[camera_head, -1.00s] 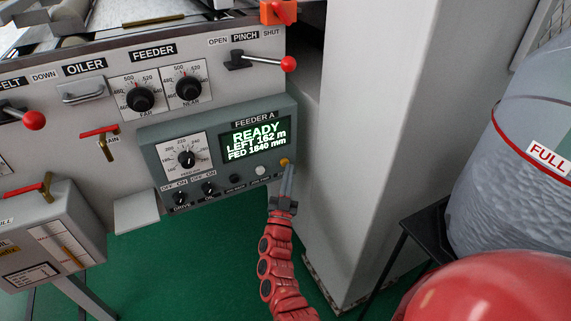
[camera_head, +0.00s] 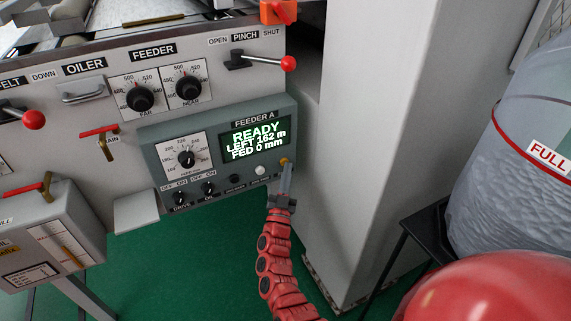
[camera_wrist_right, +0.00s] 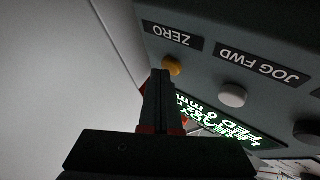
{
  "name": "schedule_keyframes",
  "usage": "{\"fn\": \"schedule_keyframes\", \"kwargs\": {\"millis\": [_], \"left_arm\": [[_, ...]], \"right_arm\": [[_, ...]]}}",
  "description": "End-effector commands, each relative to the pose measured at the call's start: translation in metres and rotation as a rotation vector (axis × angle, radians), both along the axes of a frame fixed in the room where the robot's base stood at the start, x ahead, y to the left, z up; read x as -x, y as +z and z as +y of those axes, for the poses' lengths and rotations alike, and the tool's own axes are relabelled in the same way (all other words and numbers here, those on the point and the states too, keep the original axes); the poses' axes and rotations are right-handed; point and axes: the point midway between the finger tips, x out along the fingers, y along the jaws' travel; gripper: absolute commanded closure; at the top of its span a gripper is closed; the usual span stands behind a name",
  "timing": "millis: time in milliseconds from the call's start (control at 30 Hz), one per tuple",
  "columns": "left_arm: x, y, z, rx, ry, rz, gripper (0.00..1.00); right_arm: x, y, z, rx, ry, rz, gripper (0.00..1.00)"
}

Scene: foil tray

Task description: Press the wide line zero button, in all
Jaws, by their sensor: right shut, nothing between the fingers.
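The Feeder A panel (camera_head: 149,150) carries a lit display (camera_head: 256,142) reading "READY, LEFT 162 m, FED 0 mm". The zero button (camera_head: 284,161) is a small yellow-orange button at the panel's lower right. In the right wrist view the yellow button (camera_wrist_right: 173,65) sits by the label "ZERO" (camera_wrist_right: 172,34). My right gripper (camera_head: 286,168) is shut and empty, with its tips at or just below the button. In the wrist view the fingers (camera_wrist_right: 160,78) end right beside it; I cannot tell whether they touch. My left gripper is not in view.
A white jog forward button (camera_wrist_right: 232,95) is beside the zero button. Drive knobs (camera_head: 208,188) and a dial (camera_head: 187,158) are further left on the panel. A pinch lever (camera_head: 288,64) is above. A pale column (camera_head: 375,130) stands close on the right.

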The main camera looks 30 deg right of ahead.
Motion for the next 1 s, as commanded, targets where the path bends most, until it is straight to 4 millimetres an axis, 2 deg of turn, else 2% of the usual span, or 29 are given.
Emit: {"fn": "schedule_keyframes", "kwargs": {"millis": [300, 667, 1000], "left_arm": [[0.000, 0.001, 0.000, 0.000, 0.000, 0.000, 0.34], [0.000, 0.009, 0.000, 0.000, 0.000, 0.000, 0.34], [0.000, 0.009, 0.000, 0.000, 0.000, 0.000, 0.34]], "right_arm": [[0.000, 0.000, 0.000, -0.001, 0.000, 0.001, 1.00], [0.016, 0.000, 0.000, -0.001, 0.000, 0.002, 1.00], [0.017, 0.000, 0.000, -0.001, 0.000, 0.001, 1.00]]}}
